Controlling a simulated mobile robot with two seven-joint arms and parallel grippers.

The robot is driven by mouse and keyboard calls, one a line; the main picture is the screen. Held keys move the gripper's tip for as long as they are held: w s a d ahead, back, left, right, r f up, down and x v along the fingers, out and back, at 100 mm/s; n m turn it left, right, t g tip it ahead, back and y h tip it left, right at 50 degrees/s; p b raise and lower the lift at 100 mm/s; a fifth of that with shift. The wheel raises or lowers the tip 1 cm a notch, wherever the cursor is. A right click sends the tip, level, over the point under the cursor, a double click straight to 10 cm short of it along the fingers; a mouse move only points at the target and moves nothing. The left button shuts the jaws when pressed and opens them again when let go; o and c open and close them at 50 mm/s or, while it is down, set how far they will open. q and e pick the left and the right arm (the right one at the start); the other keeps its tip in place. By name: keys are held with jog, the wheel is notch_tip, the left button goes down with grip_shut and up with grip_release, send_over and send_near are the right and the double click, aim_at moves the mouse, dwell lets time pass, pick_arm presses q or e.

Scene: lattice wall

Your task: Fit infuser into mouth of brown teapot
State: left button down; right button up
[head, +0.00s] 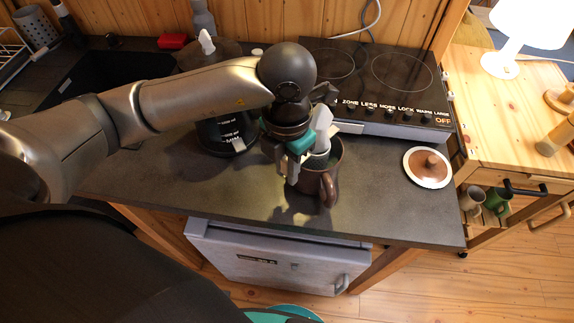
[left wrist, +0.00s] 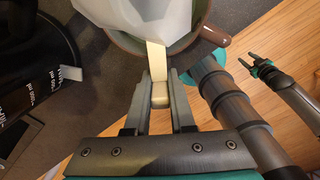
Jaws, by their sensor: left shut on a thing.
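The brown teapot (head: 334,178) stands upright on the dark counter, its handle towards the front. In the left wrist view its brown rim and greenish inside (left wrist: 198,44) show at the top. My left gripper (head: 292,172) is at the teapot's left side, shut on the pale handle of the infuser (head: 321,121). In the left wrist view the fingers (left wrist: 159,98) pinch the cream handle, and the white faceted infuser (left wrist: 148,14) covers much of the mouth. The infuser is over or partly in the mouth; its depth is hidden. My right gripper (left wrist: 251,60) appears open and empty, away from the teapot.
A brown and white lid (head: 428,167) lies on the counter to the right. A black cooktop (head: 375,82) is behind the teapot. A dark container with white markings (head: 226,134) stands to the left. The counter between teapot and lid is clear.

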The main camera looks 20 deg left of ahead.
pick_arm(q)
jog(key=shift+f, duration=0.3)
jog(key=shift+c, duration=0.2)
grip_release()
dwell(0.4)
jog(key=shift+r, duration=0.1)
dwell(0.3)
jog(key=shift+r+p, duration=2.35)
jog(key=shift+r, duration=1.15)
notch_tip(320, 180, up, 15)
jog(key=p, duration=0.2)
